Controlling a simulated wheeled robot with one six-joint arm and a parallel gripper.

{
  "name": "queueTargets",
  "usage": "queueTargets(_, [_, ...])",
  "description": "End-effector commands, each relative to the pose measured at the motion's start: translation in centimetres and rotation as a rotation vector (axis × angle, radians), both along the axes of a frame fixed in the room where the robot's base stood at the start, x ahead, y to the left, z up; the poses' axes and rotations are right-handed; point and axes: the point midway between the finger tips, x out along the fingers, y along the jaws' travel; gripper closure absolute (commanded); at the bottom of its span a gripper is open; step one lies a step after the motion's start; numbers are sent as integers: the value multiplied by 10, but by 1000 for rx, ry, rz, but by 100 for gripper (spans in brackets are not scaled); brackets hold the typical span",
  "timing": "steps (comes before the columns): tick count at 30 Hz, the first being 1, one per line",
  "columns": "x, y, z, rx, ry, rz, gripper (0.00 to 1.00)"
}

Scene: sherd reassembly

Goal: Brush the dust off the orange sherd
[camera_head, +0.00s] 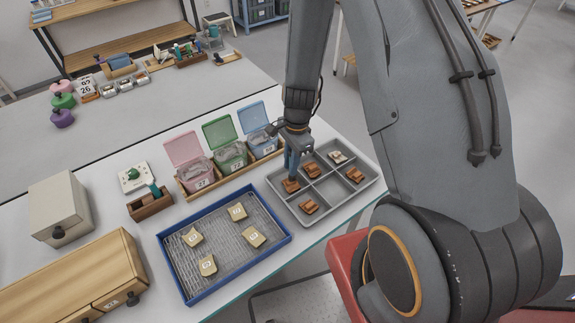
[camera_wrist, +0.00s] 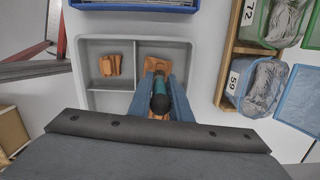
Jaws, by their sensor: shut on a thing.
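My gripper (camera_head: 292,165) points down over the left compartment of a grey divided tray (camera_head: 345,196). In the wrist view its blue fingers (camera_wrist: 160,95) are shut on a brush (camera_wrist: 160,88), with a teal handle and a dark round end facing the camera. An orange-brown sherd (camera_head: 290,187) lies in the compartment below; it also shows in the wrist view (camera_wrist: 157,65), partly covered by fingers and brush. The bristles are hidden, so I cannot tell if they touch it. Other brownish sherds (camera_head: 308,207) lie in other compartments, and one looks pale (camera_head: 338,157).
A blue-rimmed mesh tray (camera_head: 174,268) with several beige sherds stands left of the grey tray. Pink (camera_head: 197,174), green (camera_head: 230,156) and blue (camera_head: 262,141) lidded bins stand behind. A small wooden holder (camera_head: 150,204) and a beige box (camera_head: 62,210) are further left.

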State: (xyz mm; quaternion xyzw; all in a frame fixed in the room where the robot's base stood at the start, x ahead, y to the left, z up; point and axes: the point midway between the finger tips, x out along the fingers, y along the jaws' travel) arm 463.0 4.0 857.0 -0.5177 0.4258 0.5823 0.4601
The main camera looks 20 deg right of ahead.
Motion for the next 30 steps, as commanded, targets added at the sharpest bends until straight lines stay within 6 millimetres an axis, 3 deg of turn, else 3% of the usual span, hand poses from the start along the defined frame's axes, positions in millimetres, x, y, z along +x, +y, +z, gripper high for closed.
queueTargets(13, [-4, 16, 1, 1, 1, 1, 100])
queueTargets(24, [0, -1, 0, 0, 0, 0, 100])
queueTargets(30, [-2, 6, 0, 1, 1, 1, 100])
